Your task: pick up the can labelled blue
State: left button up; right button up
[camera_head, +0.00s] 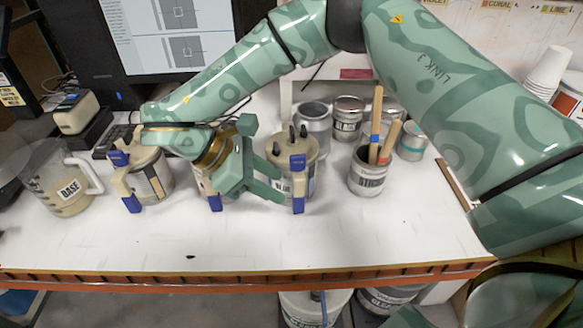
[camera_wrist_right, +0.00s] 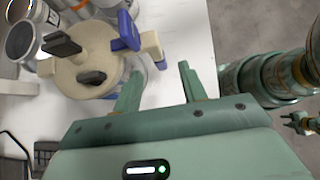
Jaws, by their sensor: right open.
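The can labelled blue (camera_head: 308,172) stands upright on the white bench in the head view. It has a beige lid with dark knobs and a beige-and-blue clip; its label is partly hidden by my right gripper. Its lid (camera_wrist_right: 92,68) shows at upper left in the wrist view. My right gripper (camera_head: 281,186) is beside the can on its left, fingers pointing towards it. In the wrist view the fingers (camera_wrist_right: 160,72) are apart with nothing between them, and the can is outside them to the left. My left gripper cannot be made out.
A similar lidded can (camera_head: 155,184) stands left; another is mostly hidden behind my right gripper. A BASE pitcher (camera_head: 62,182) is at far left. A can with wooden sticks (camera_head: 368,180) stands right of the blue can, with open and black-labelled cans behind. The bench front is clear.

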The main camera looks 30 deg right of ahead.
aim_at(298, 188)
jog(key=x, duration=0.5)
jog(key=shift+w+d+b, duration=0.1)
jog(key=shift+d+b, duration=0.1)
jog(key=shift+b, duration=0.15)
jog(key=shift+a, duration=0.1)
jog(key=shift+c, duration=0.3)
grip_shut()
jog(key=shift+r, duration=0.1)
dwell(0.5)
